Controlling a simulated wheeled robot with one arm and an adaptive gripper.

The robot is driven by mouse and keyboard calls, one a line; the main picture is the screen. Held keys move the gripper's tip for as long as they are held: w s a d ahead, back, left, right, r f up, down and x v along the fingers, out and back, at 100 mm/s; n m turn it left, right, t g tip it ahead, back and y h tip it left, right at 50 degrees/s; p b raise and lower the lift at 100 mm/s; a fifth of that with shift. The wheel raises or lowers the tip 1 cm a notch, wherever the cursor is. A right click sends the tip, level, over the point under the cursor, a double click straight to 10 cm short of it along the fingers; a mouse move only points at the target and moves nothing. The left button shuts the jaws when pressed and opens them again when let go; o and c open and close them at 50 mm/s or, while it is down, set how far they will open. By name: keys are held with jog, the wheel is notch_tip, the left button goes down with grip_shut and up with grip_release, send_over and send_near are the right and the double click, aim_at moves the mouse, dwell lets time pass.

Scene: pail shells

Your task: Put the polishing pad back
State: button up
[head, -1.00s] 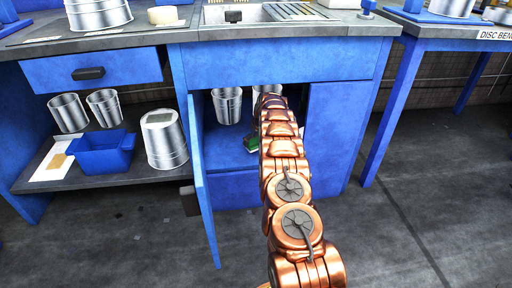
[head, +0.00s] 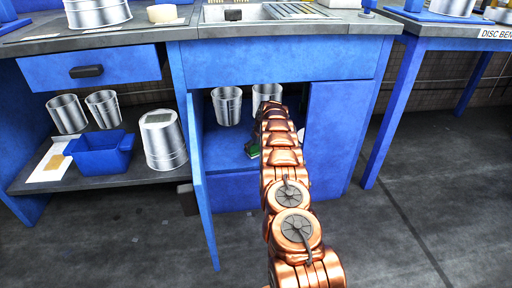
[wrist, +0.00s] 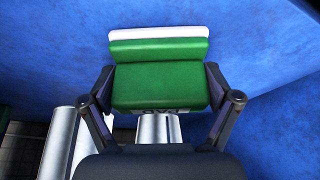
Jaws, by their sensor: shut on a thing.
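The polishing pad (wrist: 160,82) is a green block with a white layer along its far edge and a partly visible label reading "PAD". My gripper (wrist: 160,95) is shut on it, with one dark finger at each side. In the head view a green bit of the pad (head: 254,152) shows left of my arm, low in the open blue cupboard (head: 224,140). My arm hides the gripper there. Blue panels surround the pad in the wrist view; I cannot tell whether it touches any surface.
Two metal pails stand in the cupboard, one at left (head: 227,108) and one partly behind my arm (head: 267,94). The open left door (head: 204,190) juts forward. The left shelf holds a blue bin (head: 100,156), an upturned pail (head: 163,142) and two upright pails.

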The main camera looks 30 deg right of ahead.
aim_at(258, 146)
jog(key=o, duration=0.8)
jog(key=shift+o, duration=0.2)
jog(key=p+v, duration=0.2)
jog(key=v, duration=0.3)
jog(key=shift+w+r, duration=0.1)
jog(key=shift+r, duration=0.25)
jog(key=shift+s+f, duration=0.15)
jog(key=shift+s, duration=0.45)
jog(key=shift+s+p, duration=1.15)
jog(key=shift+s, duration=1.5)
jog(key=shift+s+f+p, duration=0.1)
jog(key=shift+s+p, duration=0.7)
jog(key=shift+s, duration=2.05)
